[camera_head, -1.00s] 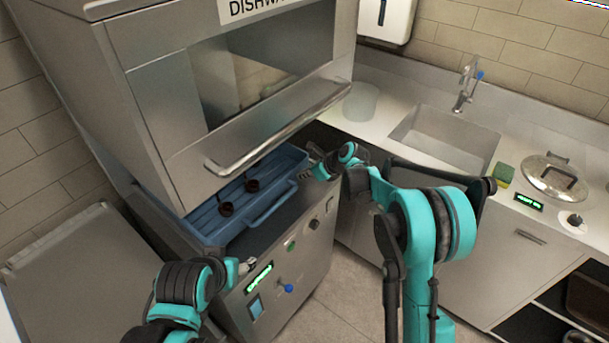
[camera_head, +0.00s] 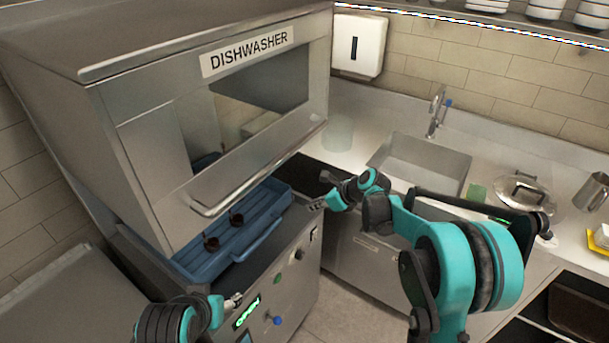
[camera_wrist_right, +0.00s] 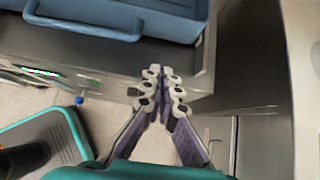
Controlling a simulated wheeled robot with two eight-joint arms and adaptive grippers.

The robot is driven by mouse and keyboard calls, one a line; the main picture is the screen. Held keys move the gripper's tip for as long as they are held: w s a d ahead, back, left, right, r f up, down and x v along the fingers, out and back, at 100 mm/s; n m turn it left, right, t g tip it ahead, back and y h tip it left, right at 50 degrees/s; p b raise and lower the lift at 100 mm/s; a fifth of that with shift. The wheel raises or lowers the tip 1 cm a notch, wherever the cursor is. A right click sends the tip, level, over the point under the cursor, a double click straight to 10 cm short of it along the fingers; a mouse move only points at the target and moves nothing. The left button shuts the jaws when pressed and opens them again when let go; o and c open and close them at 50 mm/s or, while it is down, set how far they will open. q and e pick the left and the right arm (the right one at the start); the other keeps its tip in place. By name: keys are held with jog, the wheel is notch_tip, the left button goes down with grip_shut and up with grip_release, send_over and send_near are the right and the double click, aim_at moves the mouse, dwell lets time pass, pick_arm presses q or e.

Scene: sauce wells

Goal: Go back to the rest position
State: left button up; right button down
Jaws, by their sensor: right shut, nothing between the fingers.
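My right gripper (camera_head: 317,203) is shut and empty beside the right end of the blue rack in the dishwasher. In the right wrist view its fingertips (camera_wrist_right: 163,72) meet over the dishwasher's steel front edge, apart from the rack. My left gripper (camera_head: 234,299) is low at the dishwasher's front panel; it is small and I cannot tell its jaws. The blue rack (camera_head: 262,240) sits under the raised hood of the dishwasher (camera_head: 135,120). Two small dark cups (camera_head: 236,219) stand in the rack. The rack's blue edge also shows in the right wrist view (camera_wrist_right: 90,10).
A sink (camera_head: 425,160) with a tap (camera_head: 436,110) is set in the counter behind my right arm. A lid (camera_head: 525,191), a green sponge (camera_head: 477,192) and a metal jug (camera_head: 591,191) are on the right. Open floor (camera_head: 350,310) lies between the units.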

jog(key=s+d+r+n+h, duration=0.2)
jog(key=s+d+r+n, duration=0.15)
jog(key=s+n, duration=0.35)
jog(key=s+d+r+n+h, duration=0.25)
jog(key=s+r+n, duration=0.25)
jog(key=s, duration=0.4)
jog(key=s+d+f+n+t+h, duration=0.1)
jog(key=s+d+n, duration=0.2)
jog(key=s+n, duration=0.3)
jog(key=s+d+f+n+t+h, duration=0.1)
jog(key=s+d+f+n, duration=0.1)
jog(key=s+d+n, duration=0.2)
jog(key=s+n, duration=0.3)
jog(key=s, duration=0.4)
jog(key=shift+f+h, duration=0.2)
jog(key=shift+h, duration=0.15)
